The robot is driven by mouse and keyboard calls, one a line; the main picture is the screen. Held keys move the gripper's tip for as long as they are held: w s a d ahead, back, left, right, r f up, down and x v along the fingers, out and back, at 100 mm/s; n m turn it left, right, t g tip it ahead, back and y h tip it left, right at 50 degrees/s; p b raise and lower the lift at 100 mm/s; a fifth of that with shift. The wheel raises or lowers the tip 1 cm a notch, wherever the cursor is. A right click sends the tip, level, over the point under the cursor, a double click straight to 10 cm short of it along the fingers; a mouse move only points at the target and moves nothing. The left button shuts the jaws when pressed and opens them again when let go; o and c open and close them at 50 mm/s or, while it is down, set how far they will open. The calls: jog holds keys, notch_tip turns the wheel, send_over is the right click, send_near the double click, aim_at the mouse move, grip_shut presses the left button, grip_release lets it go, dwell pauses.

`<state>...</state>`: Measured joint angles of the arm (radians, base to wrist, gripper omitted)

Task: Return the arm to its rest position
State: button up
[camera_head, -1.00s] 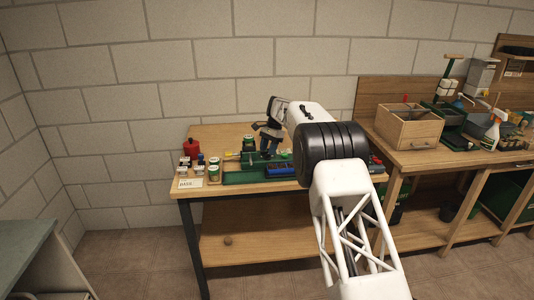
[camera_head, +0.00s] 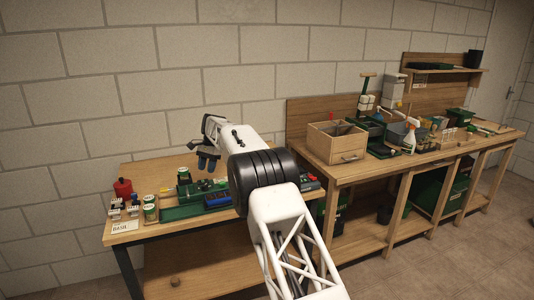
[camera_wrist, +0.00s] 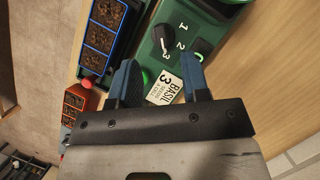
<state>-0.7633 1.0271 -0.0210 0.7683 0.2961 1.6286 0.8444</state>
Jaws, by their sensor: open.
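My gripper (camera_head: 208,163) hangs above the near bench, over the back of the green rack (camera_head: 180,213), apart from everything. In the wrist view, my gripper (camera_wrist: 162,72) has its two blue fingers spread, with nothing held between them. A blue-rimmed tray (camera_wrist: 85,42) with soil-filled cells lies to the left. My white arm hides part of the bench.
A red canister (camera_head: 123,189), several small jars and a label card (camera_head: 122,226) stand at the bench's left end. An orange tray (camera_wrist: 72,105) shows in the wrist view. A wooden box (camera_head: 337,142) and a spray bottle (camera_head: 410,138) stand on the right bench. Bare wood lies behind the rack.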

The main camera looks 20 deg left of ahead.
jog(key=w+d+r+t, duration=0.1)
jog(key=d+r, duration=0.7)
jog(key=d, duration=0.4)
jog(key=w+d+r+t, duration=0.1)
jog(key=w+d+r, duration=0.1)
jog(key=d+r, duration=0.9)
jog(key=s+d+r+t, duration=0.1)
jog(key=s+d+r, duration=0.15)
jog(key=d, duration=0.65)
jog(key=s+d+r+y, duration=0.15)
jog(key=s+d, duration=0.25)
jog(key=d, duration=0.6)
jog(key=s+d+r+t, duration=0.1)
jog(key=s+d+r, duration=0.2)
jog(key=d, duration=0.6)
jog(key=s+d+t, duration=0.2)
jog(key=s+d, duration=1.7)
jog(key=d, duration=0.2)
jog(key=s+d+f, duration=0.4)
jog(key=s, duration=0.4)
jog(key=s+d+f+h, duration=0.1)
jog(key=s+d+f, duration=0.2)
jog(key=s, duration=0.6)
jog(key=s+d+f+n+t+h, duration=0.1)
jog(key=s+d+f, duration=0.3)
jog(key=s, duration=0.5)
jog(key=shift+s+d+f, duration=0.25)
jog(key=shift+d+f, duration=0.1)
jog(key=shift+d, duration=0.9)
